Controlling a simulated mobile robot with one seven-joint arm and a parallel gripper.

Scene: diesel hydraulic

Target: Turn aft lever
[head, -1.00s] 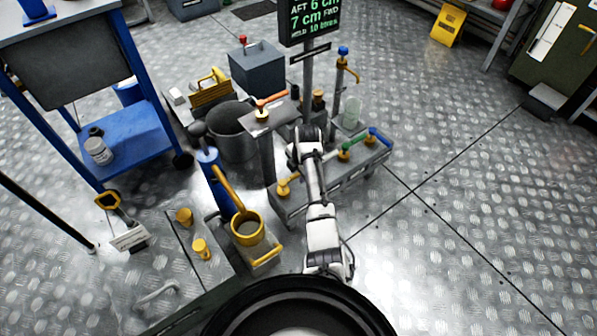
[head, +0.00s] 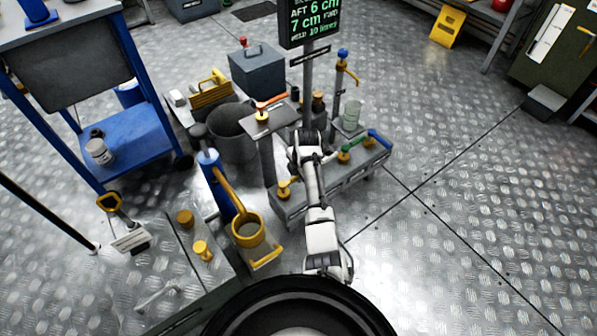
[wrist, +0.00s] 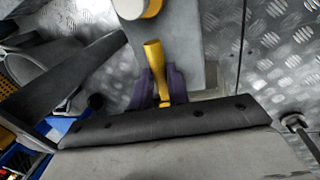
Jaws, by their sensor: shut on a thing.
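In the wrist view a yellow lever handle (wrist: 154,58) runs down from the top between the dark purple fingers of my gripper (wrist: 161,88). The gripper is shut on it. A round yellow post with a pale top (wrist: 138,7) stands at the picture's upper edge, beside the handle. In the head view the grey valve block (head: 340,186) lies under and beside my arm. It carries a yellow valve (head: 284,189), a green lever (head: 354,145) and a blue lever (head: 379,138). My arm hides the fingers in the head view. I cannot read a label marking the aft lever.
A display post (head: 310,22) stands behind the block, showing AFT 6 cm and 7 cm FWD. An orange lever (head: 272,101) sits on a pedestal. The floor at right is open.

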